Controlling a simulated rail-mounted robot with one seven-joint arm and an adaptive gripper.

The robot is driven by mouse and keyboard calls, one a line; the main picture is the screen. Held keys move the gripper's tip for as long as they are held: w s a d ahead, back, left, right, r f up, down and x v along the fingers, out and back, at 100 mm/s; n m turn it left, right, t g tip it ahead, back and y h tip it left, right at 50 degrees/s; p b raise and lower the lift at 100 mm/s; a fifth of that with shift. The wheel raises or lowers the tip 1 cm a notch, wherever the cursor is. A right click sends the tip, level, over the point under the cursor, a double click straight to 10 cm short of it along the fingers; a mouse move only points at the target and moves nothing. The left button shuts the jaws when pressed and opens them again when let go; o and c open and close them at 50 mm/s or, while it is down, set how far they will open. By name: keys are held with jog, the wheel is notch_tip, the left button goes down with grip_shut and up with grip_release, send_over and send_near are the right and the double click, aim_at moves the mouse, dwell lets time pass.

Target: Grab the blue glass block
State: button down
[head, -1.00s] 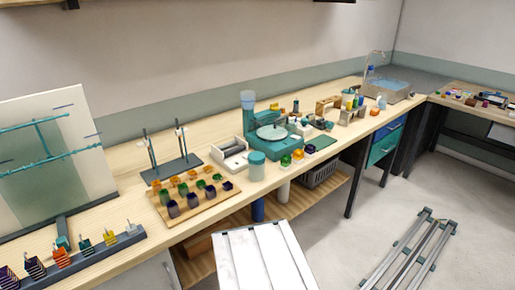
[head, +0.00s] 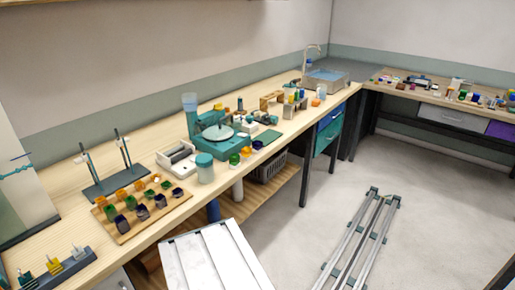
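I cannot single out one blue glass block with certainty. Several dark blue or purple glass pieces (head: 142,212) stand in the front row of a wooden tray (head: 125,240) on the long bench. A small dark blue piece (head: 257,145) also sits near the bench's front edge, right of a yellow one. More small coloured items (head: 462,94) lie on the right-hand bench, too small to tell apart. My gripper is not in view.
The long wooden bench (head: 75,190) holds a teal grinding machine (head: 215,138), a teal-lidded jar (head: 205,168), rod stands (head: 110,183) and a sink (head: 325,80). Metal rails (head: 362,240) lie on the floor. A white slatted panel (head: 215,260) is low in front. Open floor lies at right.

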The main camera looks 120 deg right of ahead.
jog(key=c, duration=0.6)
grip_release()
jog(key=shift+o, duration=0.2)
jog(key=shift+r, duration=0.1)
